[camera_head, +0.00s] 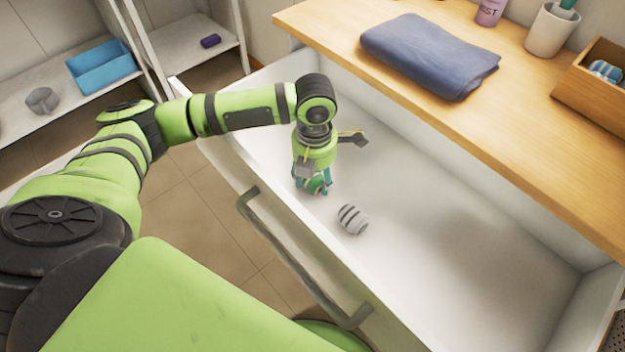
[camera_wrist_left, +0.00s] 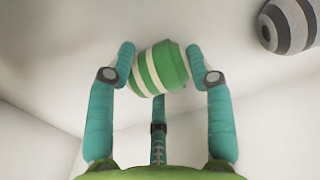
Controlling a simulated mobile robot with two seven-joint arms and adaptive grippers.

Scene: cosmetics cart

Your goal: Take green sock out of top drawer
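The green sock (camera_wrist_left: 158,70), rolled up with white stripes, is inside the open top drawer (camera_head: 470,270). In the head view the sock (camera_head: 317,186) shows low under my left gripper (camera_head: 312,188), partly hidden by its fingers. In the wrist view my left gripper (camera_wrist_left: 161,70) has its teal fingertips against both sides of the sock, shut on it. I cannot tell whether the sock still touches the drawer floor. My right gripper is not in view.
A grey striped rolled sock (camera_head: 352,219) lies on the drawer floor nearby. The drawer's right part is empty. A wooden top with a folded blue cloth (camera_head: 428,54) overhangs the drawer's back. The drawer handle (camera_head: 290,255) is on the front. Shelves (camera_head: 190,45) stand at the left.

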